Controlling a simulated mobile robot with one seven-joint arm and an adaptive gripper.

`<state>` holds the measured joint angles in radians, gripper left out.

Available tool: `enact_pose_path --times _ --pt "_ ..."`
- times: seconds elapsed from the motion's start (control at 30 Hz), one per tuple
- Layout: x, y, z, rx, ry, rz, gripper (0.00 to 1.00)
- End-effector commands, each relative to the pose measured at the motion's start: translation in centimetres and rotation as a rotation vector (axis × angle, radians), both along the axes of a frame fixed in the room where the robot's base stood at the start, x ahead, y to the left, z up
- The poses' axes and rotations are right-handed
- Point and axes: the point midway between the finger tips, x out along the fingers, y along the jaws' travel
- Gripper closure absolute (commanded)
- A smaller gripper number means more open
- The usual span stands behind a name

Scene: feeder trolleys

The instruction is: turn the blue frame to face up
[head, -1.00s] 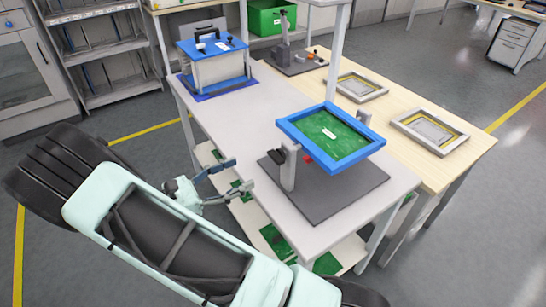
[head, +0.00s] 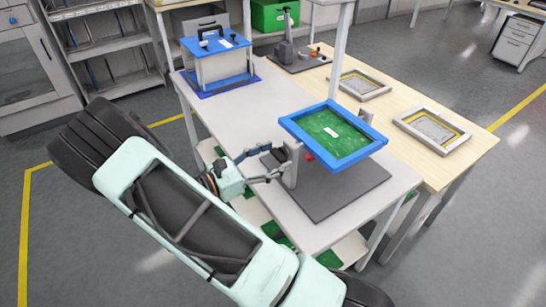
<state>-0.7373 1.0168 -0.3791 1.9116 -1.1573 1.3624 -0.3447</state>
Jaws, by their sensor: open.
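The blue frame (head: 295,128) holds a green panel with a small white label. It is mounted between two grey posts on a dark grey base plate (head: 345,190) on the grey table. The green side shows to my camera, and the frame looks slightly tilted. A dark knob (head: 280,157) sits at the left post (head: 291,168). My gripper (head: 278,165) is open, with its fingertips around or right beside this knob. I cannot tell whether they touch it.
A blue-topped fixture with a black handle (head: 215,45) stands at the table's far left end. Two grey-yellow frames (head: 432,130) lie on the wooden table at right. The grey tabletop (head: 235,115) between fixture and base plate is clear. A lower shelf holds green boards.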

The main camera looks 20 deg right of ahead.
Motion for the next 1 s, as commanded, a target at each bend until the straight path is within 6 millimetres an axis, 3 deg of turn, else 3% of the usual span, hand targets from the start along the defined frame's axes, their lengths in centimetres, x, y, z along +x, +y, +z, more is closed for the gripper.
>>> enact_pose_path --times 0.07,0.6,1.0 --pt "-0.01 0.0 -0.01 0.0 0.0 0.0 0.41" --pt "-0.02 0.03 -0.01 0.0 0.0 -0.001 1.0" --pt "-0.03 -0.02 0.19 -0.016 0.083 -0.001 1.0"
